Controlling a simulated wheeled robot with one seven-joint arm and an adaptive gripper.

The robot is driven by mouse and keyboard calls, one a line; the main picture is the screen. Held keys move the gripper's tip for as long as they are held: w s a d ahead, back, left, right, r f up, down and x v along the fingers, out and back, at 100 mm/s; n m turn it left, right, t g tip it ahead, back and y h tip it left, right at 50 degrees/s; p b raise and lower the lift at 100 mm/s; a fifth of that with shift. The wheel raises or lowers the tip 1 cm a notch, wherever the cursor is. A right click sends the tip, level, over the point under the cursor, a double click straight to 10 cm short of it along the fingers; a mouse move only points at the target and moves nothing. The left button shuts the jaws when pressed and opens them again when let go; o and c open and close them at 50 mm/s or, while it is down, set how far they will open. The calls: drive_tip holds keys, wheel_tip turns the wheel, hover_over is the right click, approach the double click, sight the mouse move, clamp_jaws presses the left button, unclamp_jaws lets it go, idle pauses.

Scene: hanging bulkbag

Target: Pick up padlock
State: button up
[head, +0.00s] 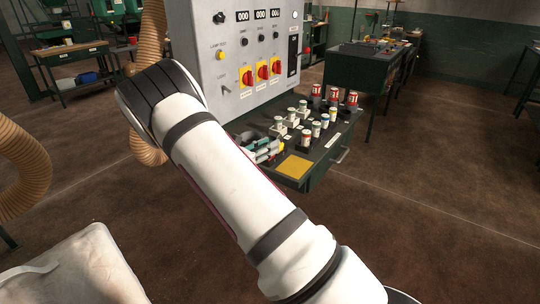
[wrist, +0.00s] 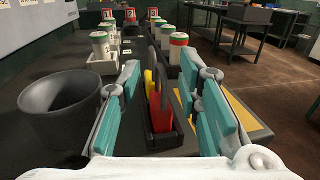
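In the wrist view a red padlock-like body (wrist: 160,112) with a tall dark grey shackle stands in a dark holder (wrist: 178,140). A yellow body (wrist: 149,88) stands close beside it, partly hidden. My gripper (wrist: 160,78) is open. Its teal-padded fingers are on the left and right of the holder, with visible gaps to the red body. Nothing is clearly held. In the head view my gripper (head: 264,150) is low over the left part of the dark drawer-top, and the padlock is too small to make out there.
A dark round cup (wrist: 60,108) stands left of my gripper. Small canisters (head: 317,130) and red cans (head: 334,97) stand farther back. A yellow pad (head: 294,167) lies near the front edge. The grey control cabinet (head: 225,65) rises behind. Open floor lies to the right.

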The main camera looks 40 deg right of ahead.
clamp_jaws()
drive_tip(key=shift+r, duration=0.1)
